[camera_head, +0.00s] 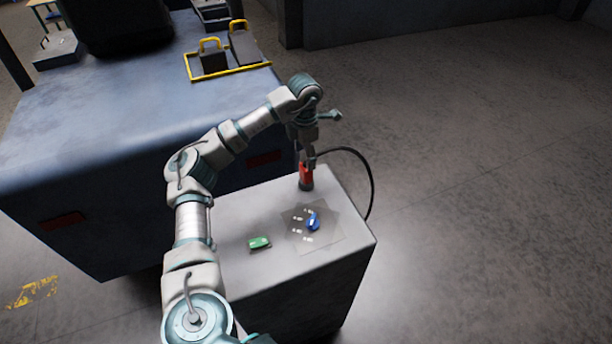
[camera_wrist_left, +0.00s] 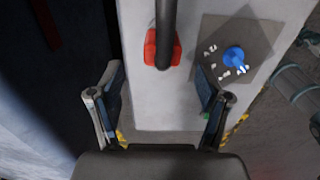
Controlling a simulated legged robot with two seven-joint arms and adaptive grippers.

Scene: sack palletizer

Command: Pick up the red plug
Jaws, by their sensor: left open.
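The red plug (camera_head: 306,174) stands upright near the far edge of the grey pedestal top, with a dark base under it and a black cable curving off to the right. My left gripper (camera_head: 308,157) points down just above it. In the left wrist view the gripper (camera_wrist_left: 160,78) is open. The red plug (camera_wrist_left: 150,50) shows there just beyond the fingertips, between their lines, with the cable crossing in front of it. I see no finger contact. My right gripper is in neither view.
The pedestal (camera_head: 350,243) also holds a blue knob (camera_head: 313,221) on a marked plate (camera_head: 326,238) and a green object (camera_head: 259,243). A large blue-grey block (camera_head: 110,120) stands to the left, with yellow-handled dark items (camera_head: 213,62) on it. Open floor lies right.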

